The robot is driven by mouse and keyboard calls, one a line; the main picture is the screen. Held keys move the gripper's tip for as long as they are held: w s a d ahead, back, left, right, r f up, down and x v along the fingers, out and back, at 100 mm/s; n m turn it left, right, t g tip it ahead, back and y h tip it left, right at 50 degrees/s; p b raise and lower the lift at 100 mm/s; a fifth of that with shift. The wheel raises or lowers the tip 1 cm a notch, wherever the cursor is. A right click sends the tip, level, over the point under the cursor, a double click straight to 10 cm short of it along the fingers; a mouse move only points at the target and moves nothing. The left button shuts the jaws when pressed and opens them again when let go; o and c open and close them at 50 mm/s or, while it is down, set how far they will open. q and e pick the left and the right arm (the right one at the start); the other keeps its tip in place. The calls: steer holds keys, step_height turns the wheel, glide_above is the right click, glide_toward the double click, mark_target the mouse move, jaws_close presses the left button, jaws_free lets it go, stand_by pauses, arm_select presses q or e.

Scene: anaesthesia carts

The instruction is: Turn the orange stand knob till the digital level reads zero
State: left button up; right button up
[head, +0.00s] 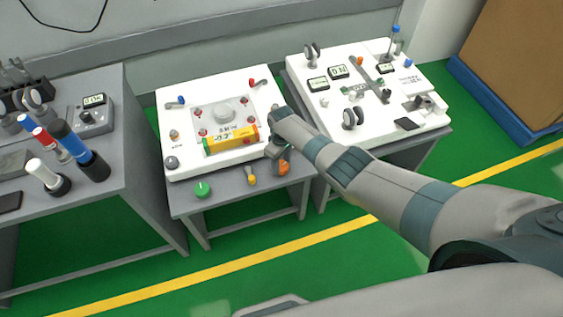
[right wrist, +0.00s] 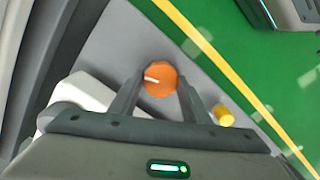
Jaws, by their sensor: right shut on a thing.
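The orange stand knob (head: 284,169) is at the front right corner of the middle table. My right gripper (head: 281,158) reaches down over it and partly hides it. In the right wrist view the knob (right wrist: 164,88) is round with a white mark pointing left, and it sits between the two fingers of my right gripper (right wrist: 157,92), which is shut on it. The digital level (head: 231,140) is a yellow and orange bar on the white plate; its display seems to read about -0.2, but the digits are small. My left gripper is not in view.
A yellow knob (head: 251,178) and a green knob (head: 203,189) stand along the same front edge. The white plate (head: 180,118) carries several small knobs. Another instrument table (head: 409,150) is to the right, and a grey bench (head: 125,185) with bottles is to the left.

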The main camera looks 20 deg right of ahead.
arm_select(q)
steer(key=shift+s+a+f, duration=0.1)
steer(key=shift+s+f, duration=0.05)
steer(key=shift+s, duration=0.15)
arm_select(e)
steer(key=o, duration=1)
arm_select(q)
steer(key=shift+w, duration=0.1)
arm_select(e)
steer(key=shift+o, duration=0.2)
steer(key=shift+r, duration=0.1)
